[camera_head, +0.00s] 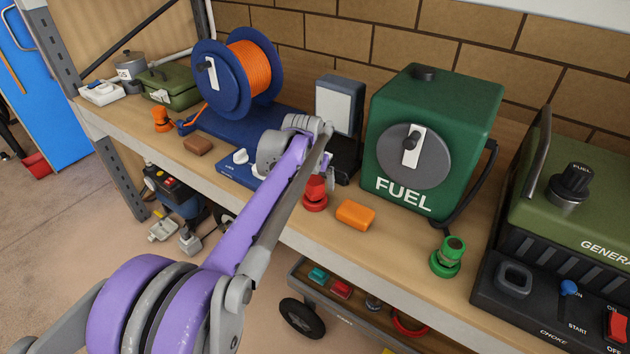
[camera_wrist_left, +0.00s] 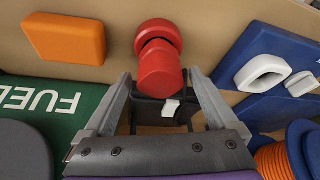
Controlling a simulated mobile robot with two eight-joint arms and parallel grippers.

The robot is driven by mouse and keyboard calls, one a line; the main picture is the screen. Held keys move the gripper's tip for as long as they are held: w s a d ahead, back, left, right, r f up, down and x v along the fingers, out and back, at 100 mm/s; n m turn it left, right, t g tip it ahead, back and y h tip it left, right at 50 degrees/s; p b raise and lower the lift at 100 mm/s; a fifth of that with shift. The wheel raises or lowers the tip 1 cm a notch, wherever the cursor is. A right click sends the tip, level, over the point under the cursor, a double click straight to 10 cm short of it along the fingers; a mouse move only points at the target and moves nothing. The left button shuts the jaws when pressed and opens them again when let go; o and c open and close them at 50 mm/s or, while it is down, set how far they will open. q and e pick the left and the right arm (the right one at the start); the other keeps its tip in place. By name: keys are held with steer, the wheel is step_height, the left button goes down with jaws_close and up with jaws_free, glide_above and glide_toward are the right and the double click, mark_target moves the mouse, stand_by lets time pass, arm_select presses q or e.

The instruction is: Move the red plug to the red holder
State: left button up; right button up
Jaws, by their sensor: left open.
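A red plug-like piece (camera_head: 316,189) stands on the wooden shelf, left of the orange block. In the left wrist view the red piece (camera_wrist_left: 161,72) has a cylinder over a wider round red base (camera_wrist_left: 158,32). I cannot tell whether these are the red plug in the red holder or one single part. No other red holder is clear on the shelf. My left gripper (camera_head: 322,164) is close above the red piece, partly hidden by its own arm. Its fingers (camera_wrist_left: 160,80) are apart, with the red cylinder just beyond and between their tips. My right gripper does not show.
An orange block (camera_head: 355,214), a green fuel box (camera_head: 440,120) and a green plug-like piece (camera_head: 446,257) stand to the right. A blue cable reel (camera_head: 205,75) and a dark box with a pale panel (camera_head: 338,104) stand behind. The shelf's front edge is close.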

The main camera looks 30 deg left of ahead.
arm_select(q)
steer(key=shift+r, duration=0.1)
steer(key=v, duration=1.1)
steer(key=s+d+f+m, duration=0.1)
steer(key=s+d+f, duration=0.3)
steer(key=s+f, duration=0.2)
steer(key=s+d+f, duration=0.5)
steer(key=s+f, duration=0.2)
steer(key=s, duration=0.3)
steer(key=s+d+f+m+t+h, duration=0.1)
steer(key=s+d+f, duration=0.4)
steer(key=s, duration=0.3)
steer(key=shift+f+m, duration=0.3)
steer(key=shift+f, duration=0.5)
steer(key=shift+s, duration=0.15)
